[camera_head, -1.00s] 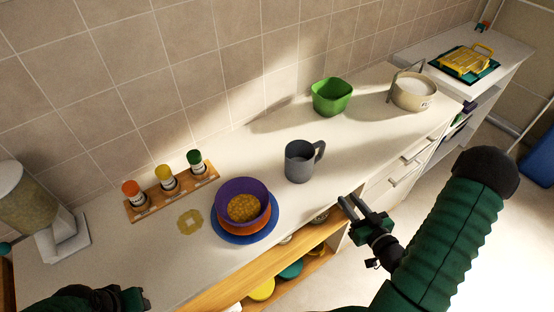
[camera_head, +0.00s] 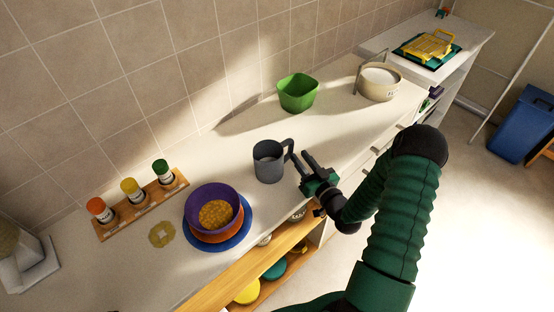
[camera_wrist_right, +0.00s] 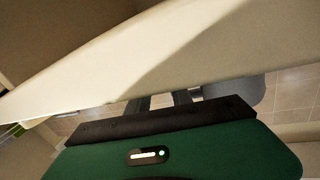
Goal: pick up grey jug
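The grey jug (camera_head: 268,162) stands upright on the white worktop in the head view, its handle (camera_head: 289,148) on the right side. My right gripper (camera_head: 299,157) is just right of the jug, its two dark fingers apart and pointing toward the handle. The fingertips are close to the handle; I cannot tell whether they touch it. In the right wrist view the two fingers (camera_wrist_right: 161,101) show apart with nothing visible between them. A grey shape beside them there is partly hidden, and I cannot tell for sure that it is the jug. My left gripper is out of view.
A purple bowl (camera_head: 211,198) with an orange bowl sits on a blue plate (camera_head: 248,228) to the left. A green bowl (camera_head: 298,94) and a cream pot (camera_head: 379,84) stand behind. A spice rack (camera_head: 139,212) is at left. The worktop's front edge lies below my right gripper.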

